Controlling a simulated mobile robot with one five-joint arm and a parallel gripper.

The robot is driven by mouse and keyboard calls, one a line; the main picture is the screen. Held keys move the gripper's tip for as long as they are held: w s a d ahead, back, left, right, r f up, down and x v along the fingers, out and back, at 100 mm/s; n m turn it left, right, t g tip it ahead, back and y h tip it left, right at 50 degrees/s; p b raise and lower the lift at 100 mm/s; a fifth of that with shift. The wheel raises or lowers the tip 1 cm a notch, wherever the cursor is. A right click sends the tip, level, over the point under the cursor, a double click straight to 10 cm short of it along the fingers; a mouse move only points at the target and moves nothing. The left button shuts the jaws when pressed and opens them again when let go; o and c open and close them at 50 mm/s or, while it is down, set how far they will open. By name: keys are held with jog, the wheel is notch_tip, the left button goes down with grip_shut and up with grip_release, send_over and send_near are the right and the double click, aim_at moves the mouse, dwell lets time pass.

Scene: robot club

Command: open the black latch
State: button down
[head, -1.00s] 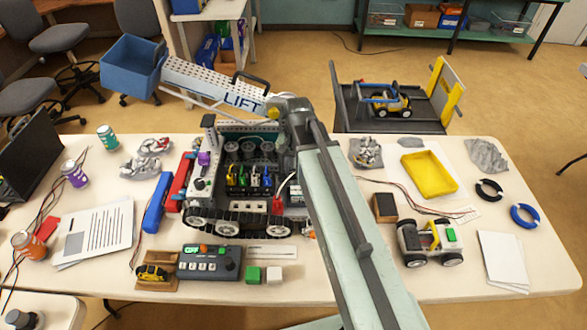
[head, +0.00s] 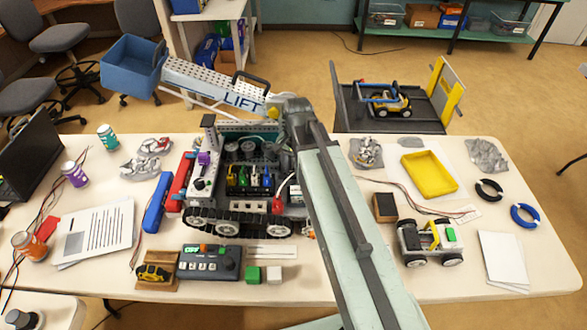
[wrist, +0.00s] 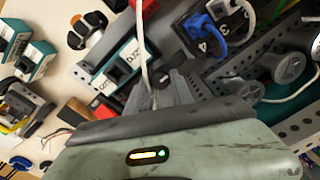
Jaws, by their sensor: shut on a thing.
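The tracked robot (head: 240,222) stands on the white table, with its open bay of connectors facing me. My gripper (wrist: 168,92) shows in the wrist view, pointing into this robot's hardware, next to a white cable (wrist: 143,45). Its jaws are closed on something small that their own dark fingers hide. I cannot make out the black latch clearly in either view. In the head view my arm covers the jaws and the right part of the tracked robot. A labelled teal and black module (wrist: 120,68) lies just left of the jaws in the wrist view.
Blue and black plugs (wrist: 207,32) and grey round motors (wrist: 288,68) crowd the jaws' right side. A control box (head: 210,262) stands in front of the tracked robot. A small wheeled car (head: 428,243) and a yellow tray (head: 428,175) are to the right.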

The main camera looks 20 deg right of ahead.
jog(key=c, duration=1.1)
grip_release()
notch_tip(320, 180, up, 8)
jog(key=p, duration=0.8)
jog(key=shift+s+d, duration=0.1)
jog(key=shift+f, duration=0.15)
